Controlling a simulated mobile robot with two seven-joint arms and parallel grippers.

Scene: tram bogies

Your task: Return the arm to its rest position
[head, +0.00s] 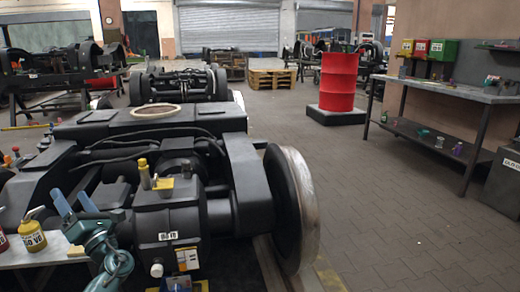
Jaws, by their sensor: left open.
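My left gripper (70,194) is at the lower left of the head view, with its two light blue fingers apart and pointing up and left. Nothing shows between the fingers. Its teal wrist comes up from the bottom edge, in front of the dark bogie (165,215). The fingers appear just right of a yellow bottle (33,240) with a dark label; I cannot tell the gap in depth. My right gripper is not in view.
The bottle stands on a pale bench (45,258). A small yellow-topped item (145,175) stands on the bogie's axle box. The bogie's large wheel (300,210) is to the right. A red drum (337,82) and a workbench (450,95) stand farther off, with clear floor between.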

